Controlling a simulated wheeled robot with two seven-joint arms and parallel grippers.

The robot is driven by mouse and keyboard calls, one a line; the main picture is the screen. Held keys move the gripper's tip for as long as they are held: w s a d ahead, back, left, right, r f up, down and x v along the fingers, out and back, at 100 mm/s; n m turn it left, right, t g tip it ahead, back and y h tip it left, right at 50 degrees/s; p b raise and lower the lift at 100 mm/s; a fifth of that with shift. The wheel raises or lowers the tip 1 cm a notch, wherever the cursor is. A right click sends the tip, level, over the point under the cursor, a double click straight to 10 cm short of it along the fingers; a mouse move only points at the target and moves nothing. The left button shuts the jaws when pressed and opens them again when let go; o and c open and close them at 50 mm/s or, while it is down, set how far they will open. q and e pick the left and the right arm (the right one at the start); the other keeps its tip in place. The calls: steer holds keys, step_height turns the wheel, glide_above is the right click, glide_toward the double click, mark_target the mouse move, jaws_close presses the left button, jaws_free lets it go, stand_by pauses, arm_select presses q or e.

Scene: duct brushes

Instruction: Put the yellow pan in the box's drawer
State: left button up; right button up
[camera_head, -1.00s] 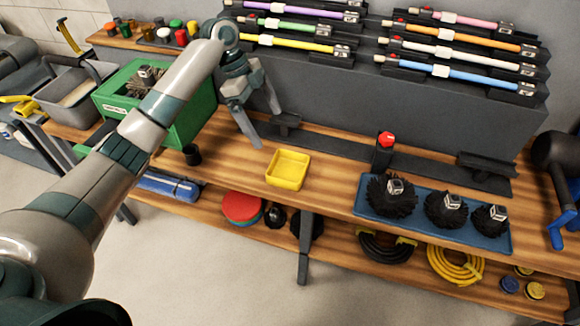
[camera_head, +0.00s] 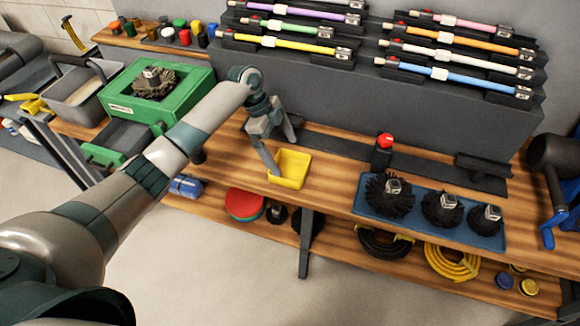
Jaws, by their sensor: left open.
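The yellow pan (camera_head: 289,170) sits on the wooden bench, in the middle of the head view. My left gripper (camera_head: 282,158) is open at the pan's left side. One finger comes down in front of the pan's left wall and the other is farther back; I cannot tell whether either touches it. The green box (camera_head: 185,98) stands on the bench at the left, with a dark round brush (camera_head: 153,85) in its top. Its drawer (camera_head: 103,156) is pulled out toward the front, partly hidden by my left arm. My right gripper is not in view.
A blue tray (camera_head: 360,207) with dark brushes lies right of the pan. A red-topped dark post (camera_head: 384,150) stands behind. Colored tubes rest on the rack (camera_head: 440,120). A grey bin (camera_head: 75,95) stands left of the box. Bare wood lies between pan and tray.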

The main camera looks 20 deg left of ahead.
mark_target(294, 174)
arm_select(q)
steer(key=shift+x, duration=0.85)
steer(key=shift+d+f+p, duration=0.2)
steer(key=shift+f+p, duration=0.3)
steer(key=shift+p, duration=0.2)
steer(key=p+x, duration=0.1)
steer(key=x, duration=0.2)
steer(key=shift+f, duration=0.1)
steer(key=shift+d+f+p, duration=0.15)
steer(key=shift+f+p, duration=0.15)
steer(key=shift+f, duration=0.15)
steer(key=shift+f, duration=0.15)
